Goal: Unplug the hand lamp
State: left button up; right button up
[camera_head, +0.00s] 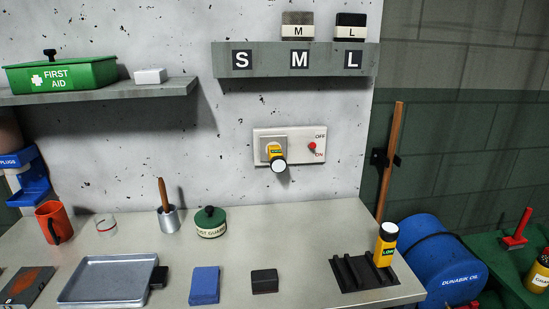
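A yellow hand lamp (276,156) with a black band and a pale round end sticks out of the left side of a wall socket plate (296,137). It seems plugged in there. The plate's right side has a red switch (312,147) between the words OFF and ON; its exact setting is too small to tell. A similar yellow and black lamp (385,247) stands upright at the right end of a black ribbed rack (352,272) on the bench. Neither gripper shows in the head view, and nothing touches the lamp at the socket.
The grey bench (270,228) holds a metal tray (108,279), a blue block (204,285), a black block (264,281), a green lidded pot (210,222) and an orange mug (53,222). A labelled shelf (270,60) hangs above the socket. A wooden pole (391,155) leans to the right.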

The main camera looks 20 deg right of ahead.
aim_at(278, 163)
jog(key=z, duration=2.5)
jog(key=k, duration=1.5)
jog(key=u, duration=2)
jog(key=i, duration=0.5)
jog(key=z, duration=0.1)
